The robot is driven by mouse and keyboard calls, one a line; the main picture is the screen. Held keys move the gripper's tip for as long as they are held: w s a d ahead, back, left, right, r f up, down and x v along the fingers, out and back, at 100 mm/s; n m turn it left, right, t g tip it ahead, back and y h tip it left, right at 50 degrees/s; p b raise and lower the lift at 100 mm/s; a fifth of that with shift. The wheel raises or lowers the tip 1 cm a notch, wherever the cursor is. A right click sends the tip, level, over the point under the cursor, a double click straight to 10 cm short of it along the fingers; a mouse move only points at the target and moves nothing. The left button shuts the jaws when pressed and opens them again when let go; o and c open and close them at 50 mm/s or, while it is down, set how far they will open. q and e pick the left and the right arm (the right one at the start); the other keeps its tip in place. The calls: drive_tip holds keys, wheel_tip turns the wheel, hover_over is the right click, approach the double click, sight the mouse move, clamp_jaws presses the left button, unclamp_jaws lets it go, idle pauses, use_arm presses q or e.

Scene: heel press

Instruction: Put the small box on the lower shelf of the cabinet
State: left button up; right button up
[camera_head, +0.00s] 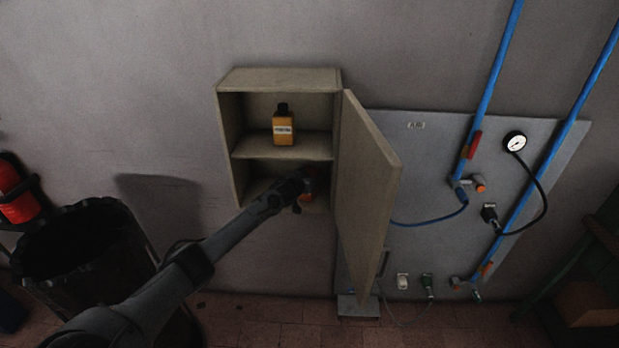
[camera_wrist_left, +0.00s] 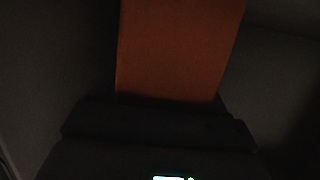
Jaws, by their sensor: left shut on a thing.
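The wall cabinet (camera_head: 226,150) is open, with an upper and a lower compartment. My left gripper (camera_head: 301,191) reaches into the lower compartment and is shut on the small box (camera_head: 307,186), an orange-red thing mostly hidden by the gripper in the head view. In the left wrist view the orange box (camera_wrist_left: 178,50) fills the top middle, in front of the dark gripper. I cannot tell whether the box touches the lower shelf. My right gripper is in neither view.
An orange bottle (camera_head: 284,127) stands in the upper compartment. The cabinet door (camera_head: 367,180) stands open on the right, close to my left gripper. A black bin (camera_head: 82,250) stands at lower left.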

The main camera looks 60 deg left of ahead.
use_arm(q)
drive_tip(key=shift+f, duration=0.2)
drive_tip(key=o, duration=1.1)
drive_tip(key=shift+c, duration=0.2)
drive_tip(key=shift+s+r, duration=0.1)
drive_tip(key=shift+r, duration=0.15)
